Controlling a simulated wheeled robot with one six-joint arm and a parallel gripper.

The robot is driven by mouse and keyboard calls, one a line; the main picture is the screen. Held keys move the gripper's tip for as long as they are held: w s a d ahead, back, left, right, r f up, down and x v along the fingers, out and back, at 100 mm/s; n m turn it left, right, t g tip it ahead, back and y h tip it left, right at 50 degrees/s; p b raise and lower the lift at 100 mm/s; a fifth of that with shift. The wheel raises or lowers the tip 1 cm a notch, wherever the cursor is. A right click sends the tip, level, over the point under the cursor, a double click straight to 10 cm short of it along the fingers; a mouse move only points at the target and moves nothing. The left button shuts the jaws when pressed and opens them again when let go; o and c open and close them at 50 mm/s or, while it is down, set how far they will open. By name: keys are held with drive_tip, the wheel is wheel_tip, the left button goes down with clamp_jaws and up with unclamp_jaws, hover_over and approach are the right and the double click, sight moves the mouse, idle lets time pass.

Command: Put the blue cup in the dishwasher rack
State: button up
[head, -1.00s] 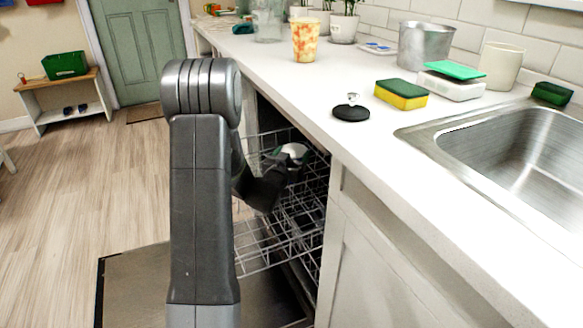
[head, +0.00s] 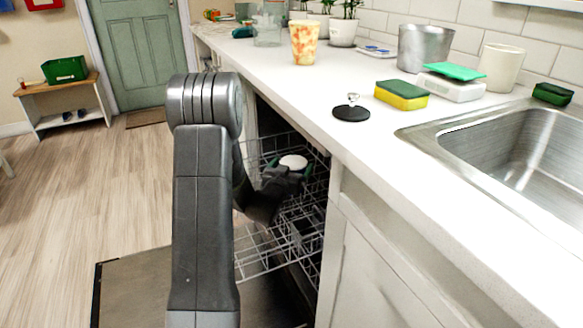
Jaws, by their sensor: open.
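The dishwasher rack (head: 262,262) is a wire rack pulled out below the counter, over the lowered dishwasher door (head: 135,285). My gripper (head: 287,176) is low over the upper part of the rack, open, and partly hidden by its own dark wrist. A small round object with a white top (head: 293,161) and dark green at its edges sits right at my fingertips, in the rack area. I cannot tell whether it is the cup, nor whether it touches the fingers. No clearly blue cup shows.
The counter edge runs close to the right of the rack. On the counter stand an orange patterned cup (head: 304,43), a black disc (head: 351,113), a yellow-green sponge (head: 401,95), a metal bucket (head: 424,47) and the sink (head: 520,150). The floor at left is clear.

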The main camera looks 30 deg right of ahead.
drive_tip(key=p+v, duration=0.1)
drive_tip(key=v, duration=0.6)
drive_tip(key=shift+a+r+p, duration=0.2)
drive_tip(key=shift+a+p, duration=0.05)
drive_tip(key=shift+p, duration=0.05)
drive_tip(key=shift+s, duration=0.15)
